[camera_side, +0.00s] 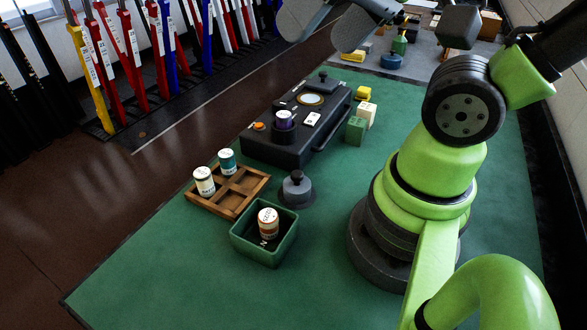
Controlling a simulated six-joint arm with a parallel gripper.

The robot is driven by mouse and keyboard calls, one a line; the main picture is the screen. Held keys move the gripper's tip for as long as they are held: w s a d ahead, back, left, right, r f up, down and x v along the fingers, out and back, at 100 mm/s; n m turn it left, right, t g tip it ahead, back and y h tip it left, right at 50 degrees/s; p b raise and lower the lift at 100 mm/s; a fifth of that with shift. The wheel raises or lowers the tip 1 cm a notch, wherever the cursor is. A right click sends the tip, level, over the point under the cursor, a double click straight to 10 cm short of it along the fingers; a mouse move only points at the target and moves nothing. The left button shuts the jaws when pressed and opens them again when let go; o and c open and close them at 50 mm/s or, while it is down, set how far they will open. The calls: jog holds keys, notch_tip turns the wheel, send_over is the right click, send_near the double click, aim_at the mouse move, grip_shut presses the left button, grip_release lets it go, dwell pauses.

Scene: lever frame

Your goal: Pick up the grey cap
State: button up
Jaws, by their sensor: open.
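The grey cap (296,192) is a round grey piece with a dark knob on top. It stands upright on the green mat (165,280), near the middle of the side view. It is right of the wooden tray and just behind the green bin, with nothing gripping it. I cannot make out my gripper or its fingertips in this view.
A wooden tray (236,209) holds two cans. The mat's front left is clear.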

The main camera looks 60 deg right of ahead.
jog(key=w+d+f+g+h, duration=0.1)
jog(key=w+d+f+g, duration=0.25)
jog(key=w+f, duration=0.45)
jog(key=g, duration=0.3)
send_over(294, 171)
jog(key=shift+h, duration=0.4)
jog(key=f, duration=1.1)
jog(key=shift+w+a+f, duration=0.1)
jog(key=shift+a+f, duration=0.15)
jog(key=shift+a, duration=0.05)
jog(key=shift+g, duration=0.25)
notch_tip(294, 171, down, 5)
jog(key=shift+d+f, duration=0.15)
jog(key=shift+f, duration=1.2)
jog(key=shift+d+f, duration=0.15)
jog(key=shift+f, duration=1.2)
jog(key=c, duration=1)
